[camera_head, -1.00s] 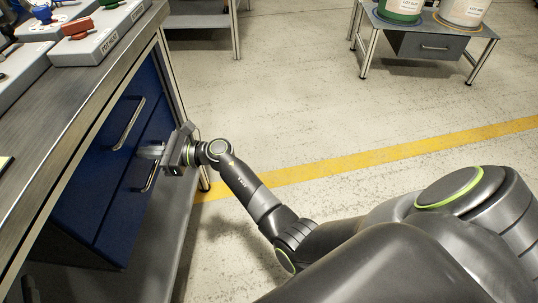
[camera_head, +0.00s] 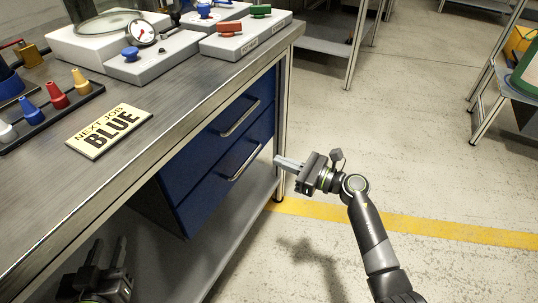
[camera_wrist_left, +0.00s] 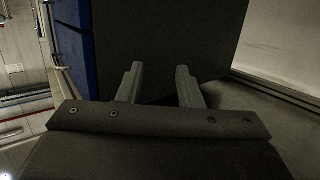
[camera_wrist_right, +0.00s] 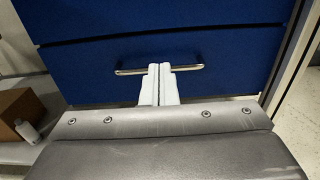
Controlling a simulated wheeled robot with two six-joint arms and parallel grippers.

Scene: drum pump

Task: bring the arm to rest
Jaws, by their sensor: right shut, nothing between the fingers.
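My right gripper (camera_head: 277,160) is in front of the blue drawers, shut and empty. In the right wrist view its fingers (camera_wrist_right: 160,70) are pressed together and overlap the bar handle (camera_wrist_right: 130,71) in the picture. In the head view the fingertips look apart from the lower drawer handle (camera_head: 245,163). My left gripper (camera_head: 107,252) is low at the bottom left, beside the workbench. Its fingers (camera_wrist_left: 158,70) stand apart with nothing between them. Both drawers (camera_head: 215,175) look closed.
The workbench top (camera_head: 165,125) carries a "NEXT JOB BLUE" sign (camera_head: 110,132), a rack of coloured nozzles (camera_head: 58,97) and boxes with coloured valves (camera_head: 245,38). A shelf (camera_head: 240,215) runs below the drawers. Open floor (camera_head: 410,130) with a yellow line (camera_head: 430,228) lies right.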

